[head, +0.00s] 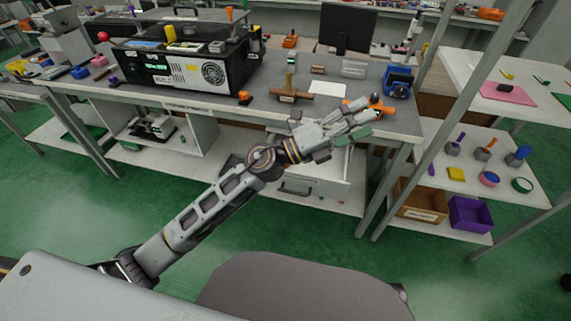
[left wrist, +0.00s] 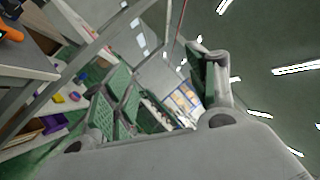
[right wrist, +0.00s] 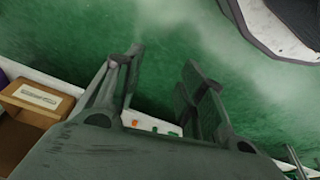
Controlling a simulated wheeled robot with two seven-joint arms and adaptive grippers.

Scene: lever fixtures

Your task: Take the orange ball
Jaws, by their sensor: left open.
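I cannot make out a clear orange ball in any view. A small red ball (head: 103,36) shows at the far left in the head view. An orange and dark item (head: 378,106) lies at the workbench's front right, just beyond my left gripper; its shape is not ball-like. My left gripper (head: 362,123) is open and empty in front of the bench edge, its fingers apart in the left wrist view (left wrist: 160,88). My right gripper (right wrist: 158,72) is out of the head view; the right wrist view shows its fingers apart over green floor, with nothing between them.
The workbench (head: 225,103) carries a black machine (head: 185,60), a wooden-handled piece (head: 287,97) and a blue device (head: 398,80). A drawer (head: 310,185) stands below. Shelves at right hold a brown box (head: 420,203) and a purple bin (head: 470,215). Green floor is clear in front.

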